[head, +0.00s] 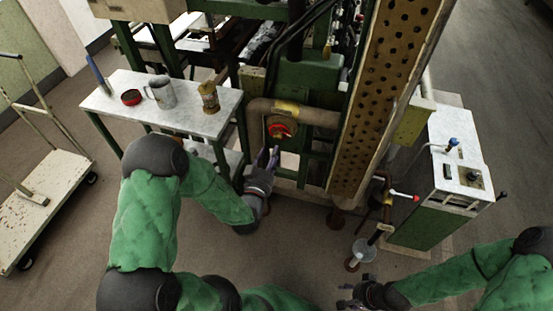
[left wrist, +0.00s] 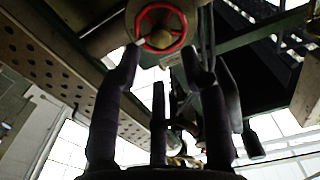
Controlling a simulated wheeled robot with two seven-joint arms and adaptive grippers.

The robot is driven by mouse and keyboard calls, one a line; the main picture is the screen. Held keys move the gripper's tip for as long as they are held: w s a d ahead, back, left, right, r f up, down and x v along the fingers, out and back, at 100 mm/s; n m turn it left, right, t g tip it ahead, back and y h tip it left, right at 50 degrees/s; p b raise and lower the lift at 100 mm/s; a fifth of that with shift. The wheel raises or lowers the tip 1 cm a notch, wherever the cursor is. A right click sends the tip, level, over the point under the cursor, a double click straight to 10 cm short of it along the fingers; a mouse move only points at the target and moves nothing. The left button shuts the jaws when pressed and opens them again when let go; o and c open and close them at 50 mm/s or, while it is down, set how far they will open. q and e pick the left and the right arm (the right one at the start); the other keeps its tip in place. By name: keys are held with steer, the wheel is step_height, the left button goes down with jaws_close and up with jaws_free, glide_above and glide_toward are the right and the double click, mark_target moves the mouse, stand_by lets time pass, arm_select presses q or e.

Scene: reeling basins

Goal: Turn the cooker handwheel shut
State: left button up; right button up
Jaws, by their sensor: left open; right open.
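The red cooker handwheel (head: 280,129) sits on the front of the green machine, at a pipe. In the left wrist view the handwheel (left wrist: 161,27) shows as a red ring with spokes and a pale hub, just beyond my fingertips. My left gripper (head: 269,158) is open, just below and in front of the handwheel, apart from it. In the left wrist view the left gripper's fingers (left wrist: 165,68) stand spread with the wheel beyond the gap between them. My right gripper (head: 357,292) is open and empty near the bottom edge, far from the wheel.
A side table (head: 190,112) at left holds a metal mug (head: 160,92), a red-topped tin (head: 131,97) and a brass-coloured container (head: 209,97). A perforated beam (head: 385,90) rises right of the wheel. A white-topped cabinet (head: 453,165) stands at right, a cart (head: 45,195) at far left.

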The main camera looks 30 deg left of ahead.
mark_target(277, 139)
arm_select(q)
steer(key=shift+x, duration=3.45)
steer(key=shift+a, duration=0.1)
